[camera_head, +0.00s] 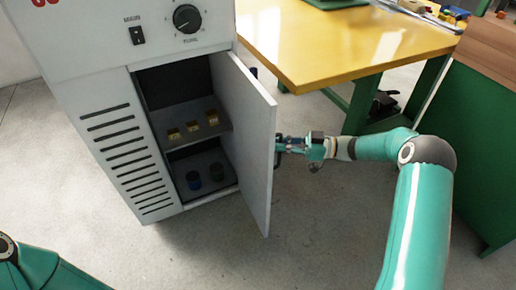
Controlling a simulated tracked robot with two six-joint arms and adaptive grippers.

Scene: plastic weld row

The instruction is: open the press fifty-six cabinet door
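The white cabinet (95,100) stands at the left, with a dark knob and a switch on its upper panel. Its door (256,150) is hinged on the right and stands swung well open toward me. My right gripper (282,145) is at the outer face of the door, by a dark handle that shows only in part. I cannot tell whether its fingers are closed on the handle. My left gripper is out of view; only part of my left arm shows at the lower left.
Inside the cabinet, several small yellow blocks (193,126) sit on a shelf, with dark blue and green round items (194,180) below. A yellow-topped table (340,45) stands behind the door. A green bench with a wooden top (488,45) is at the right. The front floor is clear.

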